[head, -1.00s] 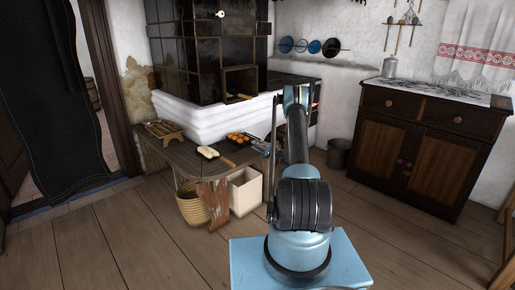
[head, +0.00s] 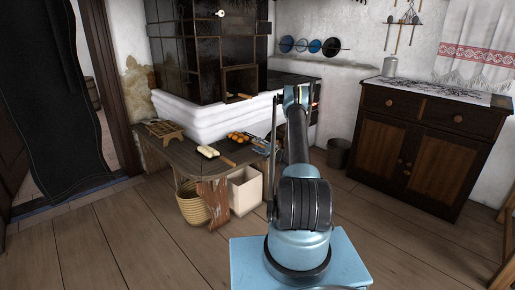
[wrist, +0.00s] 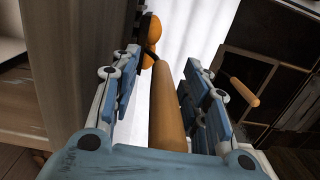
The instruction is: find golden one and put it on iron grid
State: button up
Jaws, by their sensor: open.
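Several golden-orange round pieces (head: 239,136) lie on a dark pan on the bench beside the stove; two show at the top of the wrist view (wrist: 150,30). My gripper (head: 261,145) is low at the right end of the bench, close to this pan. In the wrist view my gripper (wrist: 165,75) is open, with a long wooden handle (wrist: 166,115) between its fingers, apparently the pan's. I cannot tell whether the fingers touch it. A slatted rack on a stand (head: 165,130) is at the bench's left end; I cannot tell whether it is the iron grid.
A second dark pan with pale pieces (head: 208,151) lies on the bench (head: 185,157), left of the golden ones. A basket (head: 192,205) and a white box (head: 244,190) stand under it. The white stove ledge (head: 205,115) rises behind. Floor in front is clear.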

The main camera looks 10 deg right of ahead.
jog(key=v, duration=0.7)
jog(key=shift+s+d, duration=0.1)
jog(key=shift+d, duration=0.05)
jog(key=shift+f, duration=0.1)
